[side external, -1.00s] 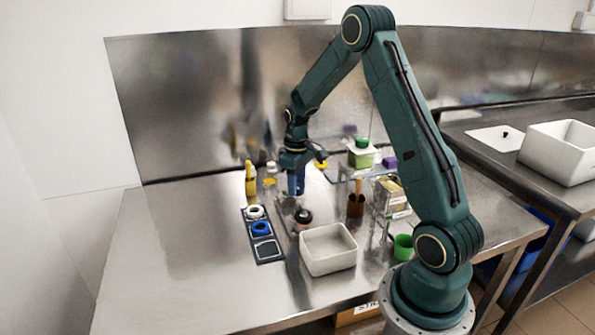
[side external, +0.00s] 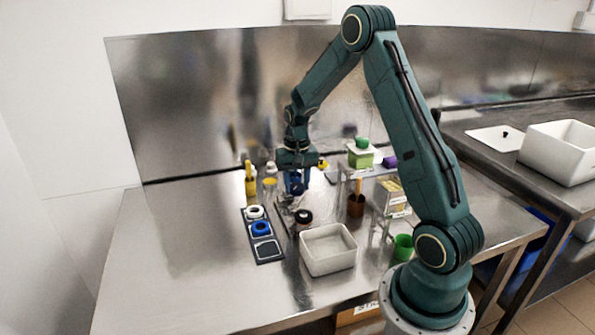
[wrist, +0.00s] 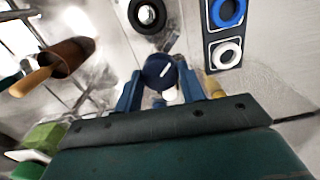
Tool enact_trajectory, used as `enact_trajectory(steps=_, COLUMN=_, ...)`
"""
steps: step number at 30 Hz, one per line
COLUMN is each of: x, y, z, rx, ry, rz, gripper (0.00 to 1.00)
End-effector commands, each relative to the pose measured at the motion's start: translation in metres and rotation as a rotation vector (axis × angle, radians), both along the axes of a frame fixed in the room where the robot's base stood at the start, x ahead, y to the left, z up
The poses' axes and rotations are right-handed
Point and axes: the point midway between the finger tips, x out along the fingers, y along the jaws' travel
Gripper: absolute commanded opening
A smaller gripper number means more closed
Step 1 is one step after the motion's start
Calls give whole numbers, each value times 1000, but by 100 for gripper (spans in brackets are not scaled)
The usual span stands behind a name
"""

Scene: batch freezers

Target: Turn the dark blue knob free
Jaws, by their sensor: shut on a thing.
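The dark blue knob (wrist: 158,71) is round with a white line on top. It sits between the two blue fingers of my gripper (wrist: 160,88) in the wrist view, and the fingers are shut on it. In the side view the knob (side external: 297,189) shows only in part, low between the fingers of my gripper (side external: 296,182). What the knob is mounted on is mostly hidden. Whether it is loose cannot be told.
A dark tray (side external: 270,255) with a white ring (side external: 254,212) and a blue ring (side external: 261,229) lies to the left. A black round knob (side external: 303,216) and a white bin (side external: 328,268) stand in front. A brown cup (side external: 355,206) stands to the right. The left table top is clear.

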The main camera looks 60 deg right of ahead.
Motion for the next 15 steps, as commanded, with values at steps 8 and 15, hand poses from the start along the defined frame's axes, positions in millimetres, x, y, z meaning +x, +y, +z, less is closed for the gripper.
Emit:
enact_trajectory(steps=8, x=1, y=0, z=1, rx=-2, ry=-3, rz=-264, gripper=17)
enact_trajectory(steps=15, x=1, y=0, z=1, rx=-2, ry=-2, rz=-482, gripper=17)
